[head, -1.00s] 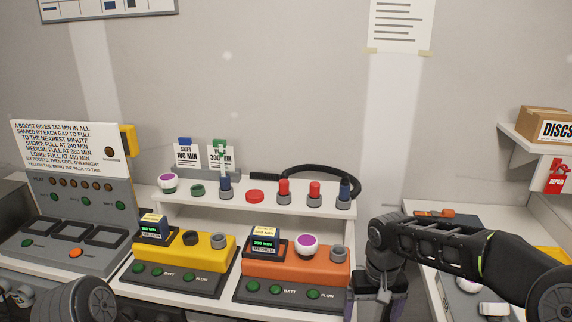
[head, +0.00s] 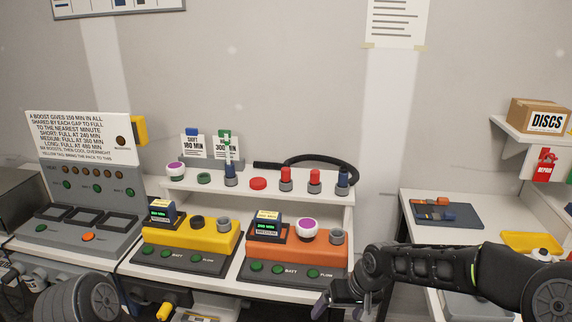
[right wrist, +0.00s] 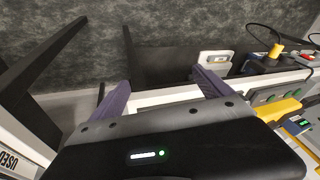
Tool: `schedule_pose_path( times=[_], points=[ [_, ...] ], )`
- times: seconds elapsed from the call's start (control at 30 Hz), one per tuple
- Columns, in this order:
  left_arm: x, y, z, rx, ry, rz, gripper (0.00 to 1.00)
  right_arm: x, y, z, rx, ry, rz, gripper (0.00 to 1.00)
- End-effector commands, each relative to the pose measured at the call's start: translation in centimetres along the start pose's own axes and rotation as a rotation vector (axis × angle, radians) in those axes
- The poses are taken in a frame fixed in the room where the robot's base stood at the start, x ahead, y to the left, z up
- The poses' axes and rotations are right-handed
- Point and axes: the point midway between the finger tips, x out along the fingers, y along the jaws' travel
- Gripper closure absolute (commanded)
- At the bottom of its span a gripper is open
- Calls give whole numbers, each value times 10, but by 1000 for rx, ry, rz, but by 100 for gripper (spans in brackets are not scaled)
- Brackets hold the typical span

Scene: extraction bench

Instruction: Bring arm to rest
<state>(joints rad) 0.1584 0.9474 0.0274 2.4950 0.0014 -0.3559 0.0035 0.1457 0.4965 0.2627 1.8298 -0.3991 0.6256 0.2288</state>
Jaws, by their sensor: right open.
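My right arm comes in from the right in the head view, with its elbow bent and its gripper (head: 342,303) low in front of the bench, near the right end of the orange unit (head: 318,248). In the right wrist view the two purple fingers (right wrist: 160,88) stand wide apart with nothing between them. Dark floor and a strip of the white bench show beyond them. Only a rounded part of my left arm shows at the lower left of the head view; its gripper is out of the picture.
The bench holds a yellow unit (head: 196,238) and a grey console (head: 75,240). A raised white shelf (head: 250,192) carries several coloured caps and knobs. A side table at right holds a dark tray (head: 462,217) and a yellow tray (head: 520,241). A gap separates bench and side table.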

Motion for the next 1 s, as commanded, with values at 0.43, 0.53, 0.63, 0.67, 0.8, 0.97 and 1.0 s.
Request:
schedule_pose_path(
  times=[0.43,0.53,0.63,0.67,0.8,0.97,1.0],
  points=[
    [3,-5,4,-10,-11,-13,64,162,-32,224,233,-6,-130,10],
    [4,-6,6,-10,-14,-15,64,169,-29,282,279,-83,-102,10],
    [4,-6,6,-9,-16,-16,64,170,-30,321,298,-159,-90,10],
    [4,-6,7,-9,-17,-16,64,170,-30,329,300,-175,-89,10],
    [5,-6,7,-8,-18,-16,64,173,-32,345,302,-211,-87,10],
    [5,-6,7,-7,-18,-16,64,173,-32,345,301,-210,-88,10],
    [5,-6,7,-7,-18,-16,64,173,-32,345,301,-210,-88,10]
  ],
)
